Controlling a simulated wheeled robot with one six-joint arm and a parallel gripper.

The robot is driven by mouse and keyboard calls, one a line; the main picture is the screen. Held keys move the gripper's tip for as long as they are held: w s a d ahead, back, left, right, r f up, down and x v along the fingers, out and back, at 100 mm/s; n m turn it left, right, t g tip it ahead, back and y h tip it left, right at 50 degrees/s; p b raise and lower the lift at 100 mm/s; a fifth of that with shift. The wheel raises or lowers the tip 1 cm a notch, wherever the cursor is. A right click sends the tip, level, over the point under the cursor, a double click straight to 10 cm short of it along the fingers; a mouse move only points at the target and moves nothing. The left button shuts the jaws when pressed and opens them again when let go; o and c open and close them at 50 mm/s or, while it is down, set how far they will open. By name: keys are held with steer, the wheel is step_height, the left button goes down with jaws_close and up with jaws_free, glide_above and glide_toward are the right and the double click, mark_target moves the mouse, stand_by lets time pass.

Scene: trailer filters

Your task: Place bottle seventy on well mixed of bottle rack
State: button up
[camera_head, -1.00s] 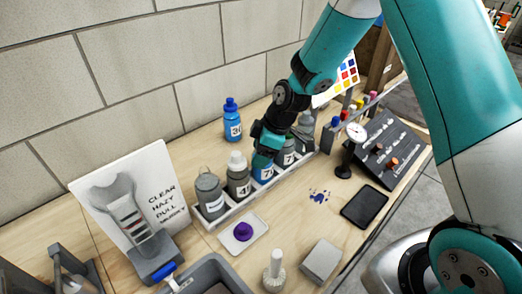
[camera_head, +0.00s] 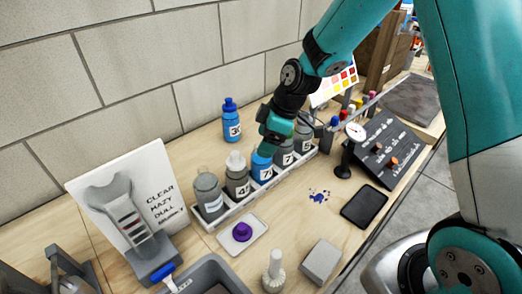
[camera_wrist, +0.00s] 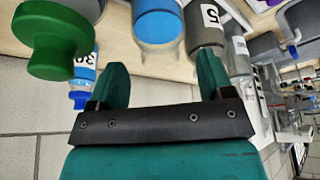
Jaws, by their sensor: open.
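The bottle rack (camera_head: 226,218) is a pale tray holding a row of several bottles. A blue bottle (camera_head: 261,167) stands upright in its middle, its label starting with 7 and the rest unclear. The grey bottle beside it (camera_head: 284,152) also has a label starting with 7. My gripper (camera_head: 268,146) is just above the blue bottle and hides its top. In the wrist view my gripper (camera_wrist: 162,62) is open with nothing between its fingertips. I cannot read any "well mixed" mark.
Another blue bottle (camera_head: 232,122) stands behind the rack near the wall. A sign (camera_head: 148,190) stands at left. A small tray with a purple piece (camera_head: 243,231), a dial gauge (camera_head: 355,132) and a black pad (camera_head: 364,206) are in front and right.

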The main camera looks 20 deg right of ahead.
steer(key=v, duration=0.7)
steer(key=s+a+r+m, duration=0.2)
steer(key=s+r, duration=0.1)
steer(key=s, duration=0.5)
steer(key=s+a+r+m+g, duration=0.1)
steer(key=s+a+r+m, duration=0.1)
steer(key=s, duration=0.6)
steer(key=s+a+r+m, duration=0.2)
steer(key=s+a+r, duration=0.1)
steer(key=s, duration=0.5)
steer(key=shift+s+a+r+m+g, duration=0.3)
steer(key=shift+s+a+r, duration=0.05)
